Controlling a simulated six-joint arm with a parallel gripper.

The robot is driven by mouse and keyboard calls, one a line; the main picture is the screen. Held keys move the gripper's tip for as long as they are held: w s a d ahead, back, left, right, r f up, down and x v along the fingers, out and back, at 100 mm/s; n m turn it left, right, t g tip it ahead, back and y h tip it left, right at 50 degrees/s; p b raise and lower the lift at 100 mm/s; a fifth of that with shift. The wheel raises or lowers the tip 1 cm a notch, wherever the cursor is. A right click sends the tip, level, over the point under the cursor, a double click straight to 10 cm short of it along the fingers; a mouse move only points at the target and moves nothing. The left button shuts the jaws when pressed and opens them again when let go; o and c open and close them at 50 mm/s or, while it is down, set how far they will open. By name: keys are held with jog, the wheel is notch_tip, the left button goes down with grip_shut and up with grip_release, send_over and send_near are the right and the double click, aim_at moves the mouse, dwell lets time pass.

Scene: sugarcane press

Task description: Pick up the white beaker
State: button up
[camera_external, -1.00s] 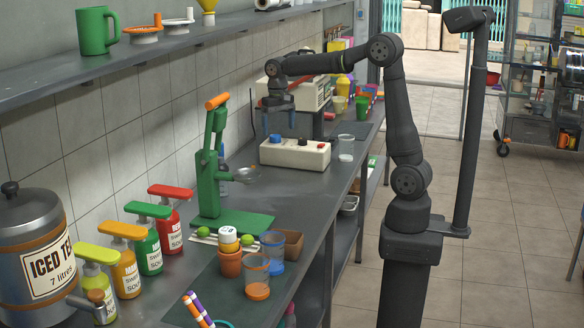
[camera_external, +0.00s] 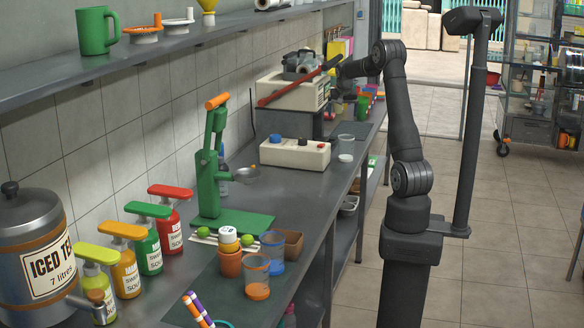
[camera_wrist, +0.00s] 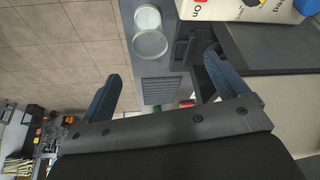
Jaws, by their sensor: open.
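The white beaker (camera_external: 346,148) stands upright on the counter near its right edge, just right of the cream switch box. It looks like a clear cup with white at the bottom. In the wrist view it shows near the top (camera_wrist: 149,34), beyond the fingertips. My gripper (camera_wrist: 161,68) is open, its two dark blue-grey fingers spread wide with nothing between them. The beaker is apart from both fingers. In the external view my forearm points toward the back of the counter, and the gripper's fingers cannot be made out there.
The switch box (camera_external: 295,153) with blue, black and red knobs is close to the beaker. A white machine (camera_external: 290,92) with a red bar stands behind. A green press (camera_external: 212,175) and several cups occupy the front counter. The floor to the right is open.

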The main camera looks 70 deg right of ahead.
jog(key=s+d, duration=0.1)
jog(key=d, duration=0.1)
send_over(346, 148)
jog(key=d, duration=0.1)
notch_tip(346, 148, down, 12)
jog(key=shift+d+x, duration=0.25)
jog(key=shift+x, duration=0.95)
jog(key=shift+d+x, duration=0.25)
jog(key=shift+x, duration=0.95)
jog(key=shift+r, duration=0.2)
jog(key=c, duration=1.3)
